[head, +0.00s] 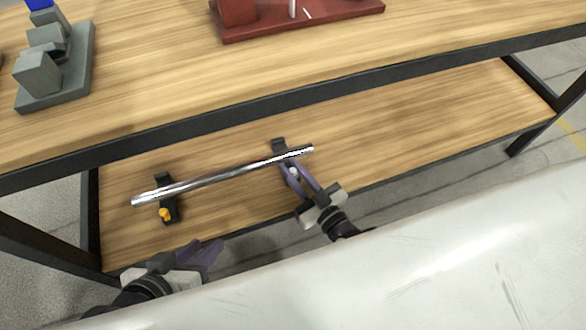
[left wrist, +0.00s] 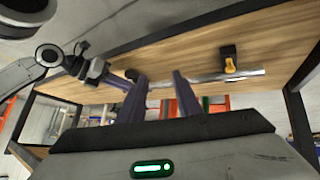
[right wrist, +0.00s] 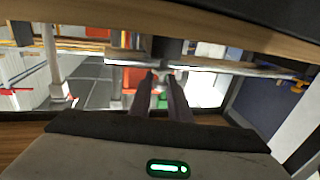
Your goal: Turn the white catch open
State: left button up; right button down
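The white catch (head: 293,173) is small and sits on the dark holder (head: 279,144) under the right part of a shiny metal rod (head: 225,174). The rod lies across two dark holders on the lower shelf. My right gripper (head: 300,172) has its purple fingers on either side of the catch. In the right wrist view the narrow gap between the fingertips (right wrist: 158,76) looks filled by the catch, which is partly hidden. My left gripper (head: 208,250) is open and empty at the shelf's front edge; its spread fingers show in the left wrist view (left wrist: 160,76).
A yellow catch (head: 165,214) is on the left holder (head: 166,198). The upper wooden shelf (head: 160,85) overhangs the back of the lower shelf (head: 420,125). A grey jack (head: 52,75) and a red base (head: 300,18) stand on top. The lower shelf is bare to the right.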

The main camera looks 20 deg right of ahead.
pick_arm(q)
jog(key=shift+f, duration=0.15)
pick_arm(e)
jog(key=shift+f+y, duration=0.1)
jog(key=shift+y, duration=0.2)
jog(key=shift+d+n+g+y+b, duration=0.1)
jog(key=shift+n+g+y+b, duration=0.3)
jog(key=shift+n+y+b, duration=0.2)
jog(key=shift+f+n+g+y+b, duration=0.2)
jog(key=shift+n+g+y+b, duration=0.4)
jog(key=shift+n+y+b, duration=0.55)
jog(key=shift+w+n+g+y+b, duration=0.1)
jog(key=shift+n+g+y+b, duration=0.2)
jog(key=shift+y, duration=0.35)
pick_arm(q)
jog(key=shift+w+d+r+t+h+b, duration=0.2)
jog(key=shift+d+r+t+h+b, duration=0.25)
jog(key=shift+r, duration=0.35)
jog(key=shift+w+d+r+t+h+b, duration=0.15)
jog(key=shift+d+r+h+b, duration=0.2)
jog(key=shift+d+r, duration=0.4)
jog(key=shift+w+d+r+t+h+b, duration=0.25)
jog(key=shift+d+r+h, duration=0.25)
jog(key=shift+r, duration=0.35)
pick_arm(e)
jog(key=shift+r+n+g+y, duration=0.2)
jog(key=shift+n+g+y, duration=0.85)
jog(key=shift+g+y, duration=0.3)
jog(key=c, duration=1.7)
grip_release()
